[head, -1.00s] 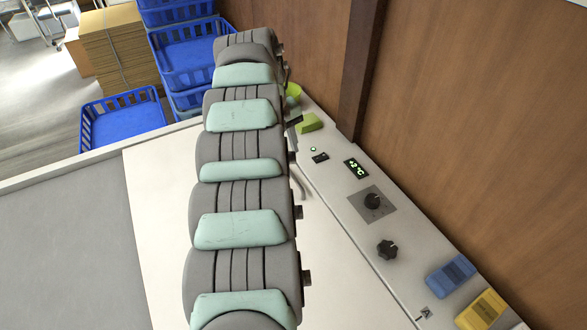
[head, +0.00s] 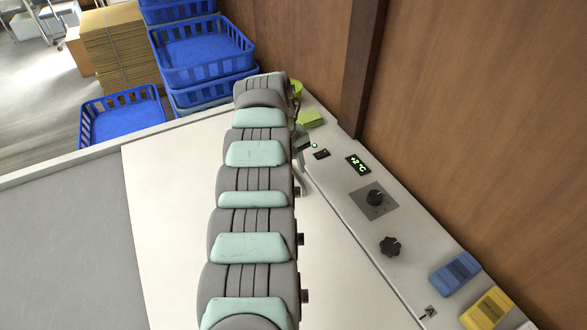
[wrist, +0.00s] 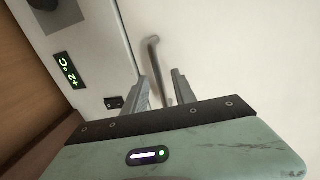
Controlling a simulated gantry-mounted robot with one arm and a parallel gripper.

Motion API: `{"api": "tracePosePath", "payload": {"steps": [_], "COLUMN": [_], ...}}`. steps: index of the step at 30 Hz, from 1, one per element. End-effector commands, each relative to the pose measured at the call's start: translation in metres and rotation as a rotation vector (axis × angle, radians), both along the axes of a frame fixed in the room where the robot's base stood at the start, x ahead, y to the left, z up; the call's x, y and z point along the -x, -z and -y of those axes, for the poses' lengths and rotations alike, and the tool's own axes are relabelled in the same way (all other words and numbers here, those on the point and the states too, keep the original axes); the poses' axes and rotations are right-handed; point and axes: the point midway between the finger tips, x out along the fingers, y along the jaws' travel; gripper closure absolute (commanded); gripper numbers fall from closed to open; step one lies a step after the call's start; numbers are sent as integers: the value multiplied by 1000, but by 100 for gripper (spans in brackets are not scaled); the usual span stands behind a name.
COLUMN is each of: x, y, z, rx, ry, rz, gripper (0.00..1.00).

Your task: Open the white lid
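The white lid (head: 165,225) is a flat pale panel lying under my arm in the head view, and it looks closed. It also fills the upper right of the wrist view (wrist: 245,55). A grey bar handle (wrist: 154,52) stands at the lid's edge in the wrist view. My gripper (wrist: 160,80) is open, with one finger on each side of the lower part of the handle. I cannot tell whether either finger touches it. In the head view my arm hides most of the gripper (head: 301,139) and the handle.
A brown wall stands beyond. Blue crates (head: 200,50) and stacked cardboard (head: 112,45) are at the back left.

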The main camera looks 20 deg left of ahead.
Motion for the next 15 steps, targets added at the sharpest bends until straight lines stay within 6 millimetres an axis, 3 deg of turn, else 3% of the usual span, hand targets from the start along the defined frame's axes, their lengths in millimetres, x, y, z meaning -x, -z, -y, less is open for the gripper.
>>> {"api": "tracePosePath", "payload": {"steps": [12,15], "x": [0,0], "y": [0,0], "z": [0,0], "rx": [0,0], "ry": [0,0], "rz": [0,0], "gripper": [99,100]}}
